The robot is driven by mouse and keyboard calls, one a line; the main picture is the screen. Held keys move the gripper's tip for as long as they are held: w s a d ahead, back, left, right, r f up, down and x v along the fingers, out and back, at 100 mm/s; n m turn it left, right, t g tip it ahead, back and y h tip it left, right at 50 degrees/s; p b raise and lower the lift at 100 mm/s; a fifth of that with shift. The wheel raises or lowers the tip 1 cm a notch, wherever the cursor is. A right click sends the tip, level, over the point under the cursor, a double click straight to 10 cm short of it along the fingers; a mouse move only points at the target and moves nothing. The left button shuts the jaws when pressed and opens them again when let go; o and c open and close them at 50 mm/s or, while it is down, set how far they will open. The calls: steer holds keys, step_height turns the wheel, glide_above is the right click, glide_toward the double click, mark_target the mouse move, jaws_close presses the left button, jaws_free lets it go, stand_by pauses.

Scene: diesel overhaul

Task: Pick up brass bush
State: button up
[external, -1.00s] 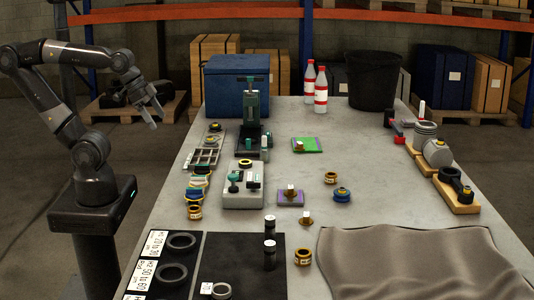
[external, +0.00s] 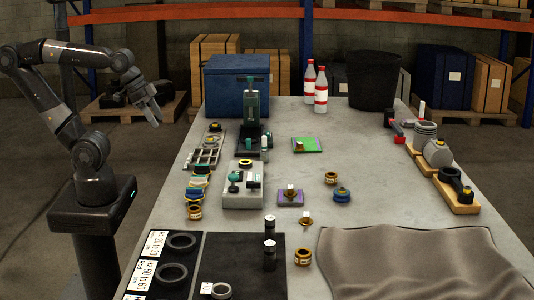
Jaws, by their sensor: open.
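Several brass-coloured rings that could be the brass bush are on the bench. One ring (external: 331,177) lies right of centre, and another (external: 303,257) is at the front beside the black mat. A third (external: 195,212) sits at the left, at the front end of a row of rings. A small brass piece (external: 306,220) lies near the middle. I cannot tell from this view which one is the bush. My gripper (external: 154,114) is open and empty, raised left of the bench and apart from all the parts.
The grey bench (external: 365,220) has free room around its middle. A grey cloth (external: 420,262) covers the front right. A blue box (external: 237,85), red-and-white bottles (external: 321,92) and a black bucket (external: 374,80) stand at the back. A green press-like stand (external: 250,120) rises left of centre.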

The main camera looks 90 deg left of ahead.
steer(key=w+d+r, duration=0.3)
steer(key=w, duration=0.4)
steer(key=w+d+r, duration=0.3)
steer(key=w, duration=0.5)
steer(key=m+g+h, duration=0.1)
steer(key=m, duration=0.2)
glide_above(301, 252)
steer(key=s, duration=0.4)
step_height(301, 252, down, 17)
steer(key=shift+n, duration=0.3)
steer(key=x, duration=0.7)
steer(key=a+x, duration=0.1)
steer(key=x, duration=0.2)
steer(key=shift+d+f, duration=0.1)
steer(key=shift+f, duration=0.1)
steer(key=shift+c, duration=0.3)
